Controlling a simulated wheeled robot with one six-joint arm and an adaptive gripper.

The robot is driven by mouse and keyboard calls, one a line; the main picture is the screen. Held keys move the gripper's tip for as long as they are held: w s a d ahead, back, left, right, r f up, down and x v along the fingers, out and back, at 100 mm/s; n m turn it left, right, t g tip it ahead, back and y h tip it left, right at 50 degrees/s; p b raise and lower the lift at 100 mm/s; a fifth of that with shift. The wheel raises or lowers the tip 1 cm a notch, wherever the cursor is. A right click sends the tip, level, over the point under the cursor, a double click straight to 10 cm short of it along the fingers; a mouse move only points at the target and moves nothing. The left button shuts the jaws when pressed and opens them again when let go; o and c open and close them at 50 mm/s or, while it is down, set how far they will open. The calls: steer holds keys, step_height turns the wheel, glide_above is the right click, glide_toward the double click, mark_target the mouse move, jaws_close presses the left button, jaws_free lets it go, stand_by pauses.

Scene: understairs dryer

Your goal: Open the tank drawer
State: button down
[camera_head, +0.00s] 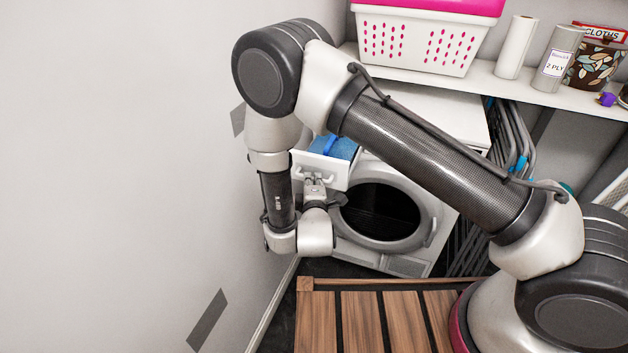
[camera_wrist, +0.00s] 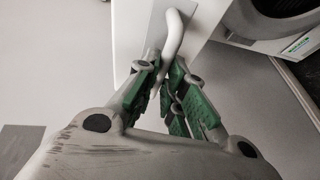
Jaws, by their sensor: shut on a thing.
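The white tank drawer (camera_head: 337,177) stands out from the upper left of the dryer (camera_head: 425,105), and the blue tank (camera_head: 334,146) inside it shows from above. My gripper (camera_head: 314,185) is at the drawer's front face. In the wrist view the drawer's curved white handle (camera_wrist: 174,32) runs down between the green-padded fingers of my gripper (camera_wrist: 168,85), which are shut on it. The fingers hide the handle's lower part. My arm hides part of the dryer top in the head view.
The dryer's round dark door opening (camera_head: 380,215) is right of and below the drawer. A grey wall (camera_head: 120,170) is close on the left. Folded racks (camera_head: 510,145) stand right of the dryer. A shelf with a pink-and-white basket (camera_head: 415,40) is above. A slatted wooden surface (camera_head: 362,320) lies in front.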

steer(key=c, duration=1.5)
jaws_free()
steer(key=s+r, duration=0.1)
steer(key=s, duration=0.6)
steer(key=shift+s+d+r, duration=0.15)
steer(key=shift+s+d, duration=0.05)
